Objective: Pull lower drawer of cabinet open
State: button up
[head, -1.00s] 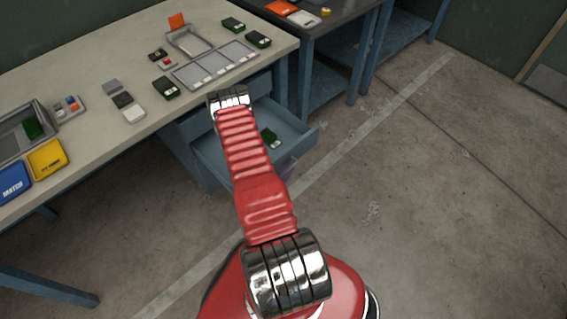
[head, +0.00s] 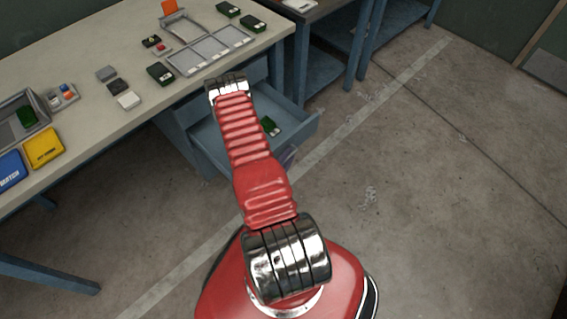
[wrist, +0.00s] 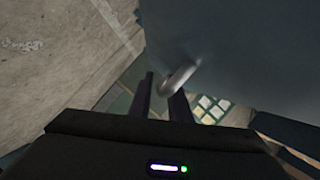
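The blue-grey cabinet (head: 182,122) stands under the workbench. Its lower drawer (head: 302,122) is pulled out, with a dark green item (head: 269,126) lying inside. My red arm crosses in front of part of the drawer, and my gripper is mostly hidden behind it in the head view. In the wrist view, my gripper (wrist: 163,88) has its two dark fingers apart. A pale rounded handle (wrist: 180,76) on a dark blue-grey panel reaches down to the fingertips, close to the right finger. A gap shows between the handle and the left finger.
The workbench top (head: 85,60) holds a grey compartment tray (head: 208,50), a yellow box (head: 43,147), a blue box (head: 8,170) and several small parts. A second bench stands behind on the right. The concrete floor (head: 430,200) at right is clear.

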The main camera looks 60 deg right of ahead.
jog(key=v, duration=1.3)
jog(key=shift+a, duration=0.4)
dwell(0.7)
